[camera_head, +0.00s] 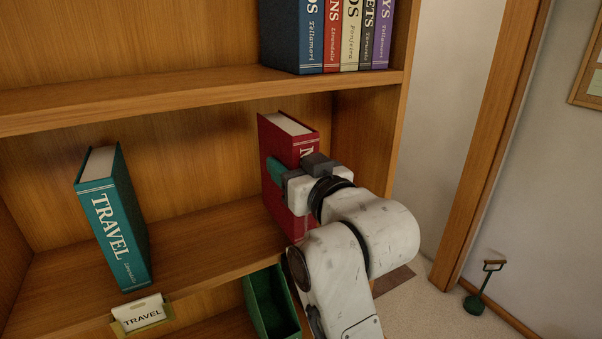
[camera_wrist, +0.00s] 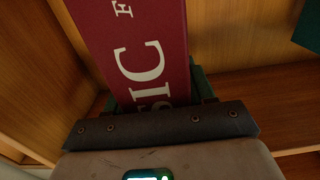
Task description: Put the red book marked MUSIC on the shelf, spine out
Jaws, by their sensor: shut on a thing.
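The red book (camera_head: 272,155) is upright inside the middle shelf bay, near its right wall. Its spine, with a white M showing, faces out toward me.
A teal TRAVEL book (camera_head: 112,220) stands on the same board at the left, above a TRAVEL label (camera_head: 142,314). Bare board lies between the two books. Several books (camera_head: 345,35) stand on the shelf above. A green bin (camera_head: 270,305) sits below the board.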

